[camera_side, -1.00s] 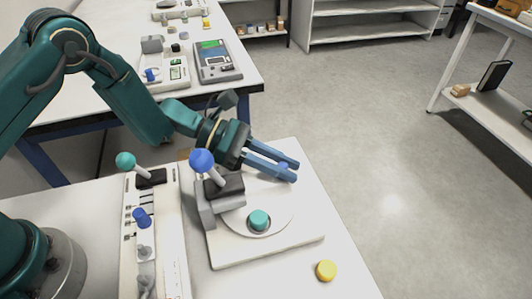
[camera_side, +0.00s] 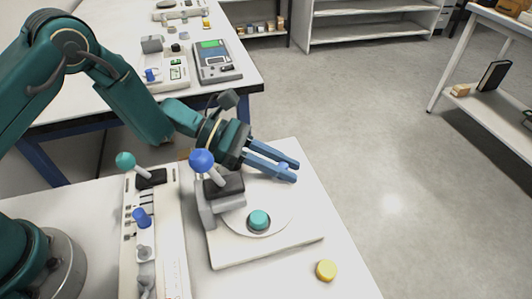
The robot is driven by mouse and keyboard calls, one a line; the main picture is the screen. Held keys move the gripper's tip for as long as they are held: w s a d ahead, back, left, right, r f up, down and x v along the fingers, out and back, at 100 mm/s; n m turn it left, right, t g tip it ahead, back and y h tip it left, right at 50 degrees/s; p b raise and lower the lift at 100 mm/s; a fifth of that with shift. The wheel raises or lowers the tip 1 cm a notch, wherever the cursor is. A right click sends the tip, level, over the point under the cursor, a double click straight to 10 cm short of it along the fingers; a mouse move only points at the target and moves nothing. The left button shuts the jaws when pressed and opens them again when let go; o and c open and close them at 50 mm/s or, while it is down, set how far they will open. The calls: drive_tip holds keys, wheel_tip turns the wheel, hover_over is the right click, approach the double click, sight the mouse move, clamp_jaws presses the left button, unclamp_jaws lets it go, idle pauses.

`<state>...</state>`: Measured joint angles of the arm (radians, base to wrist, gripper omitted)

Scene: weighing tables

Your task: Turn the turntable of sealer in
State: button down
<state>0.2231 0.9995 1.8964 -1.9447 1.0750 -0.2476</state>
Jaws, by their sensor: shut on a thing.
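The sealer has a white base plate (camera_side: 225,253), a grey and black head (camera_side: 222,192) and a lever with a blue ball (camera_side: 202,161). Its round white turntable (camera_side: 284,217) lies flat on the plate, partly hidden by the head and my gripper. A teal round piece (camera_side: 259,220) sits on the turntable near its front edge. My gripper (camera_side: 292,172) reaches over the far side of the turntable, its blue fingers pointing right. It is shut on a small blue part between the fingers, mostly hidden, seemingly on the turntable.
A yellow round piece (camera_side: 326,270) lies on the table near its right edge. A white device (camera_side: 150,232) with a teal-ball lever (camera_side: 125,160) and blue knob stands left of the sealer. A second table (camera_side: 115,68) behind holds several instruments. Open floor lies to the right.

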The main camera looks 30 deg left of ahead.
sight(295, 193)
drive_tip(key=shift+d, duration=0.15)
drive_tip(key=shift+s+d+m+g+h, duration=0.15)
drive_tip(key=shift+d+m+g, duration=0.2)
drive_tip(key=shift+m+g, duration=0.45)
drive_tip(key=shift+s+d+m+g+h, duration=0.15)
drive_tip(key=shift+d+m+g, duration=0.2)
drive_tip(key=shift+m+g, duration=0.45)
drive_tip(key=shift+s+d+m+g, duration=0.4)
drive_tip(key=shift+m+g, duration=0.3)
drive_tip(key=shift+g, duration=0.3)
drive_tip(key=shift+s+d+m+g, duration=0.25)
drive_tip(key=shift+d+m+g, duration=0.2)
drive_tip(key=shift+m+g, duration=0.4)
drive_tip(key=shift+r+g, duration=0.1)
drive_tip(key=shift+g, duration=0.15)
drive_tip(key=c, duration=0.7)
unclamp_jaws()
drive_tip(key=shift+c, duration=0.2)
drive_tip(key=shift+v, duration=2.5)
